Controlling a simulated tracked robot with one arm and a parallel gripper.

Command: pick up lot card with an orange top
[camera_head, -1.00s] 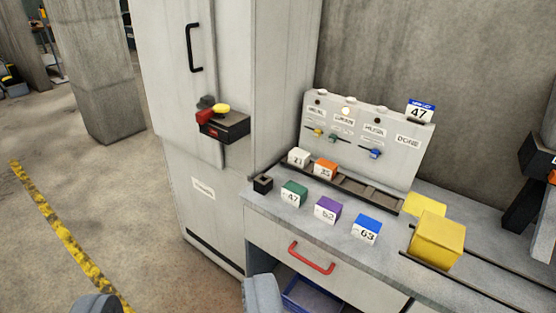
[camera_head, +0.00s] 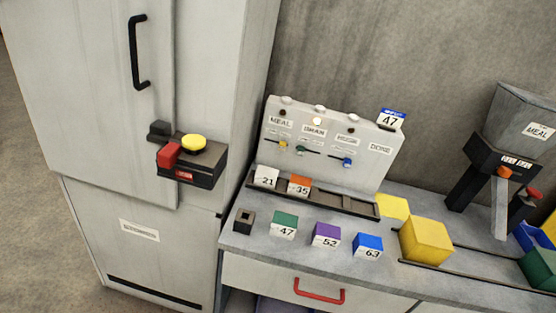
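The lot card with an orange top (camera_head: 299,186) reads 35 and sits upright in the dark rack (camera_head: 335,202) at the back of the counter. A white-topped card (camera_head: 266,178) reading 21 stands in the same rack just to its left. In front of the rack on the counter stand a green-topped card 47 (camera_head: 284,225), a purple-topped card 52 (camera_head: 325,235) and a blue-topped card 63 (camera_head: 368,245). My gripper is not in view.
A panel (camera_head: 330,140) with labels and a 47 card on top stands behind the rack. A yellow block (camera_head: 427,240) is on the right. A cabinet (camera_head: 110,110) with a button box (camera_head: 190,165) stands left. A red-handled drawer (camera_head: 318,292) is below.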

